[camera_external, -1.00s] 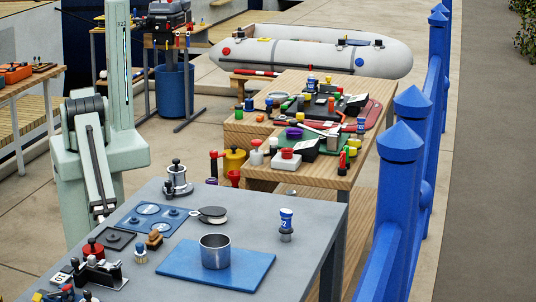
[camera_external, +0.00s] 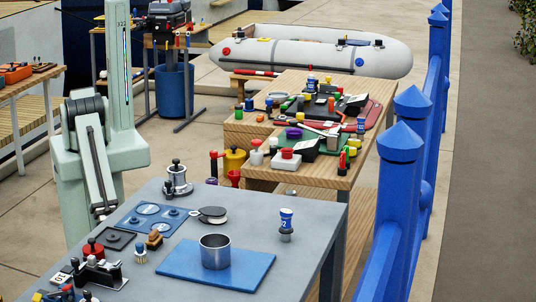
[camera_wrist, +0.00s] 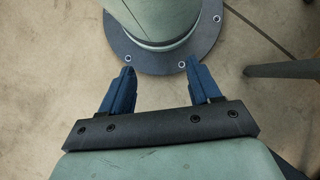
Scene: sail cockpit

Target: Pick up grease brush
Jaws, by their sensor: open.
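My gripper (camera_wrist: 160,72) is open and empty in the wrist view, its two blue fingers apart above the concrete floor and my own base. In the external view my arm is folded at the left, beside the grey table (camera_external: 300,204), and the fingers cannot be made out. A small upright brush-like item (camera_external: 140,253) with a blue and pale body stands on the table's front left part. A brown wooden block with a knob (camera_external: 154,240) sits just behind it. Both are small, and I cannot tell for certain which is the grease brush. Neither shows in the wrist view.
A metal cup (camera_external: 215,251) stands on a blue board (camera_external: 247,270). A black-handled metal fixture (camera_external: 98,272) and red-topped item (camera_external: 93,249) crowd the left. A round black-and-white disc (camera_external: 212,214) lies behind. A blue-capped item (camera_external: 286,223) stands right. A blue fence (camera_external: 397,190) runs beyond.

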